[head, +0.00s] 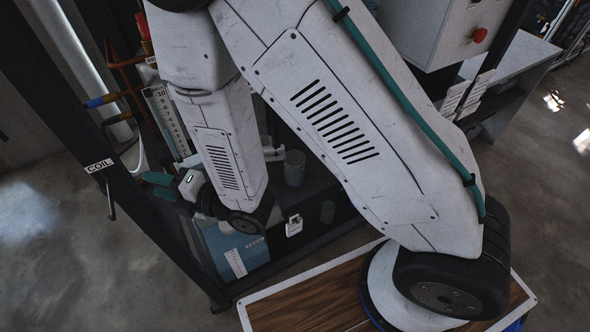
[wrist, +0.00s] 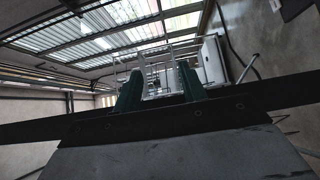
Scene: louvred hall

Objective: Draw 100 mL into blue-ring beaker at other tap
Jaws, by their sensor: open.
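My gripper (head: 161,186) reaches into the dark frame at the left of the head view, with its teal fingers apart. In the wrist view, my gripper (wrist: 160,86) is open, with nothing visible between the fingers. A clear grey glass vessel (head: 294,168) stands inside the frame, right of my forearm and well apart from the fingers. I cannot make out a blue ring on either. A pale fitting (head: 275,153) is beside the glass; I cannot tell whether it is a tap. My arm hides much of the frame's inside.
The frame's dark post carries a COIL label (head: 99,166). A numbered scale (head: 166,120) and copper pipes (head: 125,92) stand close behind the gripper. A blue box (head: 236,246) sits low in the frame. A grey cabinet with a red button (head: 480,35) is at upper right.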

